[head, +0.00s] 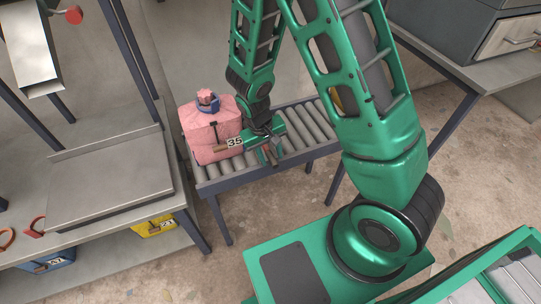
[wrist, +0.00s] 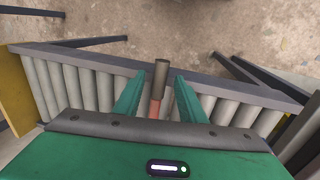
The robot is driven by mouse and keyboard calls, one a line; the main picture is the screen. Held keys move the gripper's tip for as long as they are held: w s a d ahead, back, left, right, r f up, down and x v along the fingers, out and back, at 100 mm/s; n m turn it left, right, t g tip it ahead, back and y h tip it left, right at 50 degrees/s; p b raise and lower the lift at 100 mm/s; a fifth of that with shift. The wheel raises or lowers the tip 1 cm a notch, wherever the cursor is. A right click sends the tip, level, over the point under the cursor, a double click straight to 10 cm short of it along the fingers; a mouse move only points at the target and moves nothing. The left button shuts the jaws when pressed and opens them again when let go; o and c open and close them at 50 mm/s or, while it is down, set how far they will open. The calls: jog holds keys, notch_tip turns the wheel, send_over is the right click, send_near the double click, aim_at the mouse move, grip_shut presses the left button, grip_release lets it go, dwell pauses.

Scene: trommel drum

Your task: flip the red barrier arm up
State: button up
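My gripper (head: 269,154) hangs over the near edge of the roller conveyor (head: 310,124), to the right of a pink box. In the wrist view its two green fingers (wrist: 158,97) are apart. Between them show a reddish stem (wrist: 155,109) and a dark brown cylindrical grip (wrist: 161,76), seemingly parts of the red barrier arm. Gaps show between the grip and both fingers. The stem's lower end is hidden behind my gripper body. In the head view my gripper hides most of the barrier arm, so its tilt is unclear.
The pink box (head: 203,137) with a "35" tag stands on the conveyor's left end, close to my gripper. A workbench (head: 110,185) is at left, with yellow (head: 153,227) and blue (head: 52,262) bins below. The floor (head: 265,200) before the conveyor is clear.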

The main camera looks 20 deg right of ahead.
jog(key=shift+d+f, duration=0.1)
jog(key=shift+f, duration=0.25)
grip_shut()
jog(key=shift+r, duration=0.1)
